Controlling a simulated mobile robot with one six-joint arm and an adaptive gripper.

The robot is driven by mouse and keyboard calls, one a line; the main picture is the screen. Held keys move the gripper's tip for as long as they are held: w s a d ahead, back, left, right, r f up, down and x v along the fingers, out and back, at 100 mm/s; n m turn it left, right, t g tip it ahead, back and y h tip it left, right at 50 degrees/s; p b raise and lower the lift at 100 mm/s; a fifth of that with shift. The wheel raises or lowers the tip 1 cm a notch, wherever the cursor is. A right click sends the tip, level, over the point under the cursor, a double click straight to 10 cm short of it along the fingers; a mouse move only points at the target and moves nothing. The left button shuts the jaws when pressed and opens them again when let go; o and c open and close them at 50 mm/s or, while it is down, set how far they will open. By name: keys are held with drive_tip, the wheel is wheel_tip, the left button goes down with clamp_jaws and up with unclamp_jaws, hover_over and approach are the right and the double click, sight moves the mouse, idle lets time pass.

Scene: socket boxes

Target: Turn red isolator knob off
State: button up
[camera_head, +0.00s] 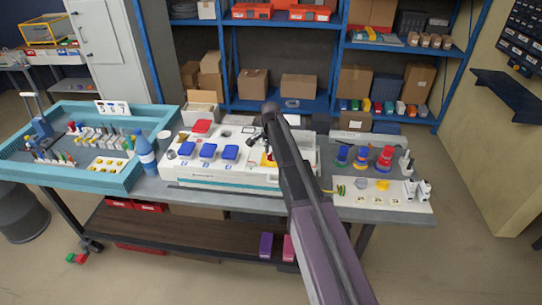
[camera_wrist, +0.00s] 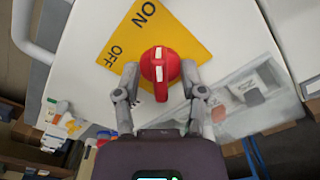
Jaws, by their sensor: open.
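The red isolator knob (camera_wrist: 160,66) sits on a yellow plate (camera_wrist: 125,40) marked ON and OFF, on a white panel. A white line on the knob runs almost straight up and down in the wrist view, and its grip bar points toward my palm. The ON and OFF words lie to the upper left of the knob. My gripper (camera_wrist: 160,72) is open, with one finger on each side of the knob; I cannot tell whether either touches it. In the head view, my gripper (camera_head: 260,142) is over the white socket box (camera_head: 225,180), largely hiding the knob beside the yellow plate (camera_head: 266,160).
Blue-covered sockets (camera_head: 208,150) and a red one (camera_head: 202,126) sit on the box left of my gripper. A blue bottle (camera_head: 145,155) and teal tray (camera_head: 95,185) stand left. A board with colored sockets (camera_head: 384,157) is right. Shelves with cartons (camera_head: 298,87) stand behind.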

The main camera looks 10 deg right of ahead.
clamp_jaws()
drive_tip(key=shift+n, duration=0.4)
drive_tip(key=n, duration=0.3)
drive_tip(key=shift+s+d+n, duration=0.1)
drive_tip(key=shift+n, duration=0.2)
drive_tip(key=n, duration=0.4)
drive_tip(key=shift+d, duration=0.1)
drive_tip(key=n, duration=0.5)
drive_tip(key=shift+s+d, duration=0.1)
drive_tip(key=n, duration=0.4)
drive_tip(key=shift+n, duration=0.4)
